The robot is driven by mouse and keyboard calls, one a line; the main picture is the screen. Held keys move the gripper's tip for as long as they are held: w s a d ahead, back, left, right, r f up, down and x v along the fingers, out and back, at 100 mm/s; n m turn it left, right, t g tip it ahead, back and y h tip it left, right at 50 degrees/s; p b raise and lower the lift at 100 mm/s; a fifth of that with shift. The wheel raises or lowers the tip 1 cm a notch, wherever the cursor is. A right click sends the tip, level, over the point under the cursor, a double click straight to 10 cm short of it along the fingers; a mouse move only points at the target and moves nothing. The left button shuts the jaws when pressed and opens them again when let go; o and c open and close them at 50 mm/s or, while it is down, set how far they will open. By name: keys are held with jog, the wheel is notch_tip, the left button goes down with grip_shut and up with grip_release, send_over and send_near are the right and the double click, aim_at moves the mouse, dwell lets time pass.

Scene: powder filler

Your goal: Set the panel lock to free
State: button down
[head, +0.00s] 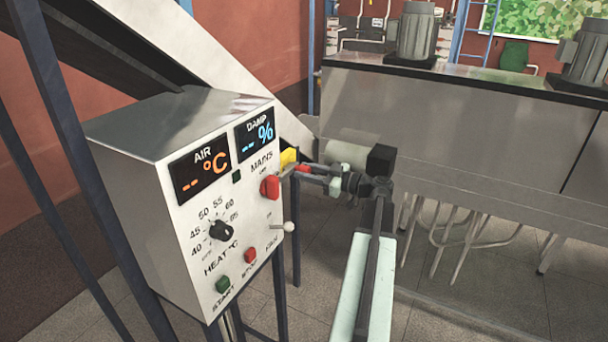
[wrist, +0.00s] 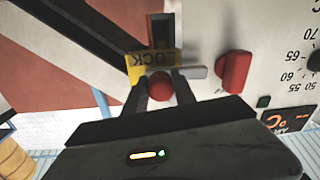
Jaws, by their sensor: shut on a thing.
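The panel lock shows in the wrist view as a yellow plate (wrist: 138,69) with the word LOCK upside down. A grey bar (wrist: 194,72) lies across it, and a red ball knob (wrist: 159,87) is in front. My gripper (wrist: 160,92) is shut on the red knob, with one dark finger on each side. In the head view the yellow plate (head: 288,156) is at the right side of the control box, with the red knob (head: 302,168) at the tip of my gripper (head: 310,172). The fingers hide part of the lock.
The grey control box (head: 150,215) carries a red mains switch (head: 270,187) close beside the lock, a black heat dial (head: 221,230), a fan lever (head: 288,227), and green and red buttons. A large steel machine (head: 450,140) stands behind my arm. Open floor lies below.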

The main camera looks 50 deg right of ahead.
jog(key=shift+d, duration=0.15)
jog(key=c, duration=1)
grip_release()
jog(key=shift+d, duration=0.1)
jog(key=shift+c, duration=0.2)
jog(key=v, duration=0.7)
jog(key=shift+s, duration=0.35)
